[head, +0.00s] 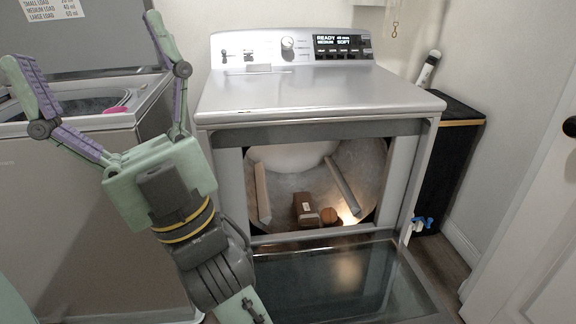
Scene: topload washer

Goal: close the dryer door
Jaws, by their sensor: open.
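The dryer (310,95) is a silver front-loading machine in the middle of the head view. Its door (335,282) is swung down fully open, hinged along the bottom of the opening, with its dark glass facing up. The drum (290,160) shows inside, lit, with brown objects (306,208) at its bottom. My gripper (88,42) is raised at the left, its green and purple fingers spread wide and empty. It is left of the dryer and apart from the door. My arm hides the door's left end.
A topload washer (60,200) with its lid raised stands at the left, behind my arm. A black bin (455,140) stands right of the dryer, with a blue-and-white item (416,227) near it. A white house door (530,230) is at the far right. A strip of floor (440,260) shows between.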

